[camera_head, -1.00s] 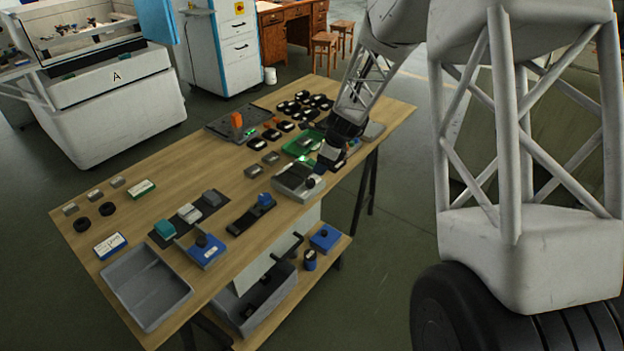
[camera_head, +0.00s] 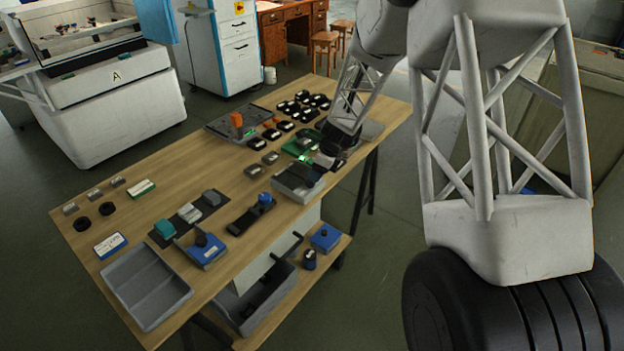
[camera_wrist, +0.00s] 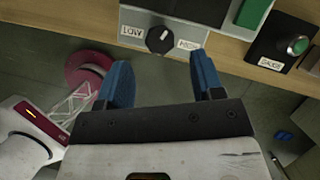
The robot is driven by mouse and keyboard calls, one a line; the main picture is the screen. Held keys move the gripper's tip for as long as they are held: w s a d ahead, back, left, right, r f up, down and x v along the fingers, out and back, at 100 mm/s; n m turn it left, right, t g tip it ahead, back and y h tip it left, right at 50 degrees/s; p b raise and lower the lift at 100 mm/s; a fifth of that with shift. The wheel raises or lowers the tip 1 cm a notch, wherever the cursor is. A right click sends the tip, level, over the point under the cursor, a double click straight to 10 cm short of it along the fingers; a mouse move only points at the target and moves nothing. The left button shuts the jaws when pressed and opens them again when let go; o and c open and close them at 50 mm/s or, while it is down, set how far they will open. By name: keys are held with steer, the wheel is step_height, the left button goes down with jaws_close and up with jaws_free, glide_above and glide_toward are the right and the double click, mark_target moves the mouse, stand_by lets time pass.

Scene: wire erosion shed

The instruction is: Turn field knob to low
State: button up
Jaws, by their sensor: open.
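The field knob (camera_wrist: 159,40) is a round black dial with a white pointer mark, on the pale front face of a grey unit. In the wrist view, a LOW label (camera_wrist: 131,32) is left of it and another label (camera_wrist: 189,44), hard to read, is right. The pointer mark leans to the upper right, away from LOW. My gripper (camera_wrist: 160,62) is open, its blue fingers apart, below the knob in the picture and not touching it. In the head view, the grey unit (camera_head: 290,186) stands at the table's front edge; my wrist hides part of that area.
The wooden table (camera_head: 150,205) holds several small devices and a grey tray (camera_head: 148,290). A lower shelf with a blue box (camera_head: 325,237) is under the front edge.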

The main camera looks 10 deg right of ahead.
mark_target(310, 183)
steer(key=shift+x, duration=2.4)
steer(key=shift+r, duration=0.1)
steer(key=shift+c, duration=0.3)
steer(key=c, duration=0.9)
steer(key=shift+o, duration=0.2)
steer(key=shift+n, duration=0.4)
steer(key=n+g, duration=0.2)
steer(key=n, duration=0.2)
steer(key=shift+w, duration=0.15)
steer(key=n+g, duration=0.1)
steer(key=n, duration=0.4)
steer(key=shift+w+g, duration=0.15)
steer(key=shift+g, duration=0.25)
steer(key=shift+n, duration=0.4)
